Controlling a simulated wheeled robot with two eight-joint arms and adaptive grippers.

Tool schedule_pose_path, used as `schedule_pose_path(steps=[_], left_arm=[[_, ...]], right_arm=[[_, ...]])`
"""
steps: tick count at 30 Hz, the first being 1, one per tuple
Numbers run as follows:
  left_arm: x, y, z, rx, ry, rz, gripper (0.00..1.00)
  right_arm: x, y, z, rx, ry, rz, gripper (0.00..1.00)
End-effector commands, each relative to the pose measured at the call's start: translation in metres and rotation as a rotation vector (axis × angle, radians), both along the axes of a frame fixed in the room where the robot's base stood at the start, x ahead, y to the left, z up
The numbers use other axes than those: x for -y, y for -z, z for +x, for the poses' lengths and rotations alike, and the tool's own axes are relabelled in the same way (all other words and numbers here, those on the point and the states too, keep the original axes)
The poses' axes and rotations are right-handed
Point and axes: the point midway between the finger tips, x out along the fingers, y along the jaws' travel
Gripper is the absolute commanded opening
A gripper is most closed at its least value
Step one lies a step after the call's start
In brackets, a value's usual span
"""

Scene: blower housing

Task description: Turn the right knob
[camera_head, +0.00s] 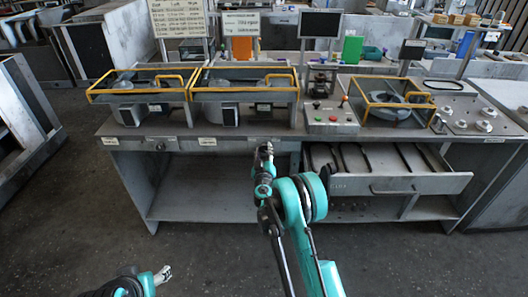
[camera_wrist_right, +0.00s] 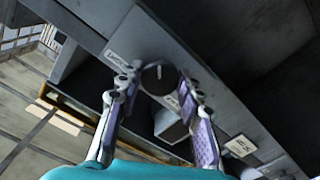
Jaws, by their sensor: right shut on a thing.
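The right knob (camera_wrist_right: 160,76) is round and dark with a short white mark on its face, on the bench's grey front panel. In the right wrist view it sits between the fingertips of my right gripper (camera_wrist_right: 157,85), which is shut on it. In the head view my right gripper (camera_head: 265,152) is at the front panel and hides this knob. Another dark knob (camera_head: 160,147) shows farther left on the panel. My left gripper (camera_head: 162,275) is low at the bottom left, away from the bench; its jaw state is unclear.
An open drawer (camera_head: 390,185) sticks out to the right of my right gripper. Yellow-framed housings (camera_head: 245,90) and a control box (camera_head: 330,117) with buttons stand on the bench top. The lower shelf (camera_head: 220,205) is empty. The floor (camera_head: 60,225) at the left is clear.

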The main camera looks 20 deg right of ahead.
Motion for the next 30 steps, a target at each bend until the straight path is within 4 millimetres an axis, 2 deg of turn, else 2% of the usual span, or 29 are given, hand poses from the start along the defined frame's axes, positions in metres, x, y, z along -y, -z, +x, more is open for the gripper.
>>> schedule_pose_path(steps=[30], left_arm=[[0.0000, -0.0001, 0.0000, 0.000, 0.000, 0.000, 0.57]], right_arm=[[-0.0008, 0.0000, 0.0005, -0.266, -0.002, -0.926, 0.07]])
